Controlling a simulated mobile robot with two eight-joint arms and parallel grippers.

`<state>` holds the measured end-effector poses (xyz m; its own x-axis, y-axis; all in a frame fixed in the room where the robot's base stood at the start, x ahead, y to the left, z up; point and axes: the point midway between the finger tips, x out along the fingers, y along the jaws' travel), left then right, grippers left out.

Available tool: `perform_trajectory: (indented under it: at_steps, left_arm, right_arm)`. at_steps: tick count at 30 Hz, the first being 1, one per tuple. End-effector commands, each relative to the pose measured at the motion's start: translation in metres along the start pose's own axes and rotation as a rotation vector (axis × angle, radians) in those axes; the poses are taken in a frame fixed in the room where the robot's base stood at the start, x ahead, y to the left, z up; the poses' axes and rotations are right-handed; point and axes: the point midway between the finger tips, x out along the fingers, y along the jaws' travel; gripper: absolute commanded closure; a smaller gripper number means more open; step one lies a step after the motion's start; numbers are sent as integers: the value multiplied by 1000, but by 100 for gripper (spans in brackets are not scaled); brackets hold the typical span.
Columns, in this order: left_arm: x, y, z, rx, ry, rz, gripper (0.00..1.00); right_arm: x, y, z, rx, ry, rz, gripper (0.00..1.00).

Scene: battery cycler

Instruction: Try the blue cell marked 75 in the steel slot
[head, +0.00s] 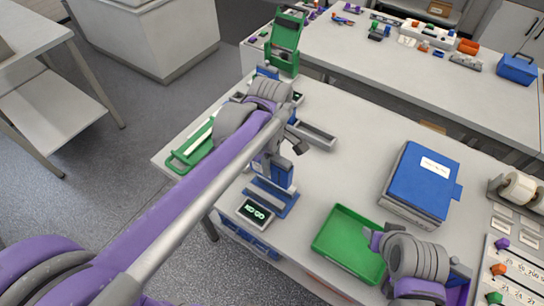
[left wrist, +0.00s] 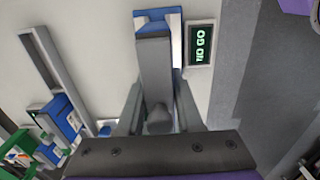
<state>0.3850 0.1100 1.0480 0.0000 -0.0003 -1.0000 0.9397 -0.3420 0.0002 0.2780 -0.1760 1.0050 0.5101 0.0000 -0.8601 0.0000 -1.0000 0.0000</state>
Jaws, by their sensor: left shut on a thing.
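The blue cycler stand (head: 272,196) is on the near table, with its small display (head: 255,212) beside it. In the left wrist view the display (left wrist: 201,44) reads NO GO. My left gripper (left wrist: 160,112) is at the stand, its fingers around the dark knobbed end of a grey bar (left wrist: 155,65) that looks like the stand's lever. It is shut on that bar. The stand's blue body (left wrist: 158,16) shows beyond the bar. The slot's inside is hidden, and I cannot make out a cell marked 75.
A long grey tray (head: 317,137) lies behind the stand. An empty green tray (head: 348,268) is right of it, with a blue binder (head: 425,175) farther right. A green rack (head: 286,38) stands at the far left corner. My right arm is at lower right.

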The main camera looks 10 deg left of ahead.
Motion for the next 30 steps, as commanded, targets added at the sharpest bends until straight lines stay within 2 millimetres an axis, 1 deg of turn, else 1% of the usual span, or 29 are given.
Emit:
perform_trajectory:
  at_steps: [12,18,22,30]
  left_arm:
    - [36,-1,0,-1,-1,-4,100]
    - [49,-1,0,-1,-1,-3,100]
    - [52,0,0,-1,0,-1,100]
    - [51,0,0,-1,0,0,100]
  right_arm:
    - [14,0,24,0,-26,0,50]
    - [21,0,34,0,-36,0,50]
    - [23,0,36,0,-38,0,50]
    - [22,0,36,0,-37,0,50]
